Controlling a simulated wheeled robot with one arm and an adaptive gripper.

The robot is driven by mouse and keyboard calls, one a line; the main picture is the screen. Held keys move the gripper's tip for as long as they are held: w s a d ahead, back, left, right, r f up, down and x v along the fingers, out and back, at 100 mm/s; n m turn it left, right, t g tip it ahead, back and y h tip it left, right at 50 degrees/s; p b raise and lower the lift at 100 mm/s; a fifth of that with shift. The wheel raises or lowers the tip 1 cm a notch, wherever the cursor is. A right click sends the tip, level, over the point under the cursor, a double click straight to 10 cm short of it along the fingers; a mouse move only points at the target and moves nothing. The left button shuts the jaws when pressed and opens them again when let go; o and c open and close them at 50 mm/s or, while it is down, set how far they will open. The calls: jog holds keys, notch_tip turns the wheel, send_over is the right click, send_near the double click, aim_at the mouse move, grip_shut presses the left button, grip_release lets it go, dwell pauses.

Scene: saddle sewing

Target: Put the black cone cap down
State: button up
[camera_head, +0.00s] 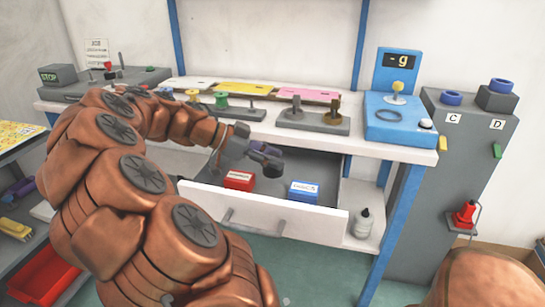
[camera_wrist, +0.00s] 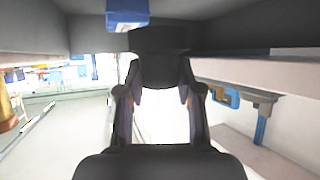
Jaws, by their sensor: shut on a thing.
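My gripper (camera_head: 256,151) is over the open drawer (camera_head: 262,210) of the white workbench, near the drawer's back side. In the wrist view its two fingers (camera_wrist: 160,75) are closed on a dark piece, which I take for the black cone cap (camera_wrist: 158,42). In the head view the cap (camera_head: 268,166) is a small dark shape at the fingertips, and its outline is hard to separate from the gripper. I cannot tell whether the cap touches the drawer floor.
In the drawer stand a red box (camera_head: 239,180) and a blue box (camera_head: 303,192), close to the gripper. The benchtop (camera_head: 350,143) with spool stands is above and behind.

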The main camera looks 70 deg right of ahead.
jog(key=shift+f+b, duration=0.5)
jog(key=o, duration=0.9)
jog(key=shift+o, duration=0.2)
jog(key=shift+r, duration=0.15)
jog(key=shift+r+p, duration=0.75)
jog(key=shift+p, duration=0.3)
jog(key=v, duration=1.1)
jog(key=shift+w+a, duration=0.2)
jog(key=shift+w, duration=0.2)
